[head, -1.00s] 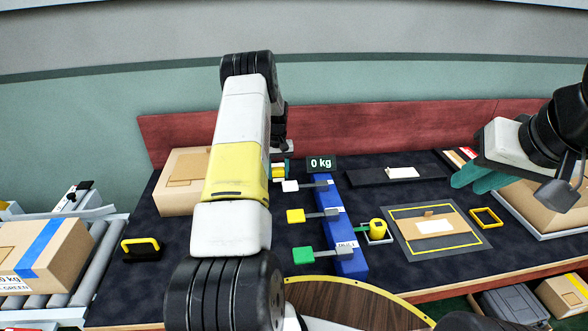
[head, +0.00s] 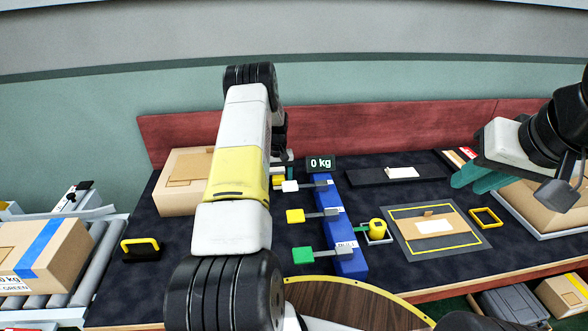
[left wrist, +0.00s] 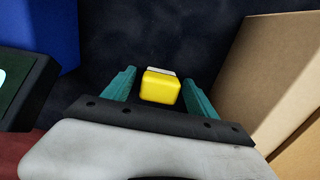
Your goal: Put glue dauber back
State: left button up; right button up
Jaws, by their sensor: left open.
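A yellow block (left wrist: 160,88) with a pale strip along its far edge is between the teal fingers of my left gripper (left wrist: 159,92) in the left wrist view. It looks like the glue dauber, but I cannot be sure. The fingers are apart, with a gap on each side of it. In the head view my left arm hides most of this spot. A yellow round pot-like thing (head: 377,227) stands on a small pale base right of the blue rack (head: 343,230). My right gripper (head: 468,174) is above the table's right side; its fingers are seen edge-on.
The blue rack carries white, yellow and green paddles, below a 0 kg display (head: 321,162). A cardboard box (head: 178,200) is left of my left arm. A black-and-yellow handle (head: 141,248) lies front left. A flat carton (head: 433,227) lies on a yellow-outlined mat (head: 403,240).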

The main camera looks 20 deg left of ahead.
pick_arm(q)
jog(key=shift+r, duration=0.1)
notch_tip(320, 180, up, 12)
notch_tip(320, 180, up, 12)
jog(key=m+t, duration=0.1)
send_over(279, 177)
jog(key=s+d, duration=0.4)
jog(key=s+d+r+m+t, duration=0.1)
jog(key=s+d+r, duration=0.25)
jog(key=r, duration=0.25)
jog(key=s+d+r+t, duration=0.1)
jog(key=s+d+r, duration=0.2)
jog(key=s+r, duration=0.2)
jog(key=s+d+r+m+t+h, duration=0.1)
jog(key=s+d, duration=0.3)
jog(key=s, duration=0.8)
jog(key=s+d+r+m+t+h, duration=0.1)
jog(key=s+d, duration=0.4)
jog(key=s, duration=0.8)
notch_tip(279, 177, up, 2)
jog(key=shift+r+m+t, duration=0.1)
jog(key=shift+m+t, duration=0.5)
jog(key=shift+m, duration=0.3)
